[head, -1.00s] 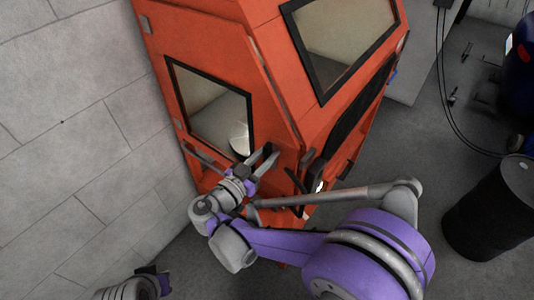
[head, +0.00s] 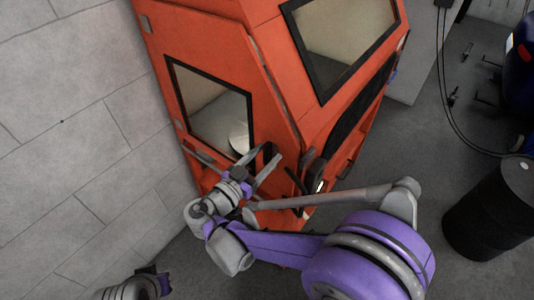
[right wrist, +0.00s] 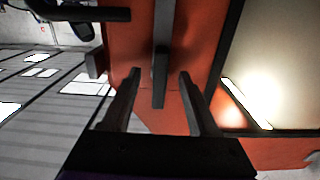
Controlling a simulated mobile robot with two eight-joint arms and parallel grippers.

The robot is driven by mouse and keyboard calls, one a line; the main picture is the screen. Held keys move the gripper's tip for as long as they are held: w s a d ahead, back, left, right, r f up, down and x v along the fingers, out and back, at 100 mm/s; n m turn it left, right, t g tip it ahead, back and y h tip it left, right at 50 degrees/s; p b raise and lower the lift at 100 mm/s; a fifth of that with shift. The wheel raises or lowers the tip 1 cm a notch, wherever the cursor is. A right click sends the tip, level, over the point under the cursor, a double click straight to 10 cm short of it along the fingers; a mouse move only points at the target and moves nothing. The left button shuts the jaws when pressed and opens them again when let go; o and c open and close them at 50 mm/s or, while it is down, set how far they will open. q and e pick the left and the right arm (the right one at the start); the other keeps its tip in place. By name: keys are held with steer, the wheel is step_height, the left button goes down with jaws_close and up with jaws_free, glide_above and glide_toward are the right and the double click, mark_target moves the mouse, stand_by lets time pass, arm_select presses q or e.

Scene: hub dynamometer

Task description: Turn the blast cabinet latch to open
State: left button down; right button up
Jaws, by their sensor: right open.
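The blast cabinet (head: 285,105) is orange with framed windows and stands against the block wall in the head view. Its latch, a dark bar (right wrist: 160,78), points down from the orange side in the right wrist view. My right gripper (head: 266,158) is open at the cabinet's near corner. In the right wrist view its two fingers (right wrist: 160,82) stand one on each side of the bar, with a visible gap on both sides. Part of my left arm's end (head: 150,284) shows at the bottom left of the head view; its fingers cannot be made out.
A grey block wall (head: 70,130) rises close on the left of the cabinet. A black drum (head: 492,212) stands on the floor at the right, with a blue drum (head: 521,85) behind it. A dark handle bar (right wrist: 85,13) juts out near the latch. Floor between is clear.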

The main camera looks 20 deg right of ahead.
steer(key=b+v, duration=0.1)
steer(key=v, duration=0.8)
steer(key=shift+s+a, duration=0.25)
steer(key=shift+a, duration=0.05)
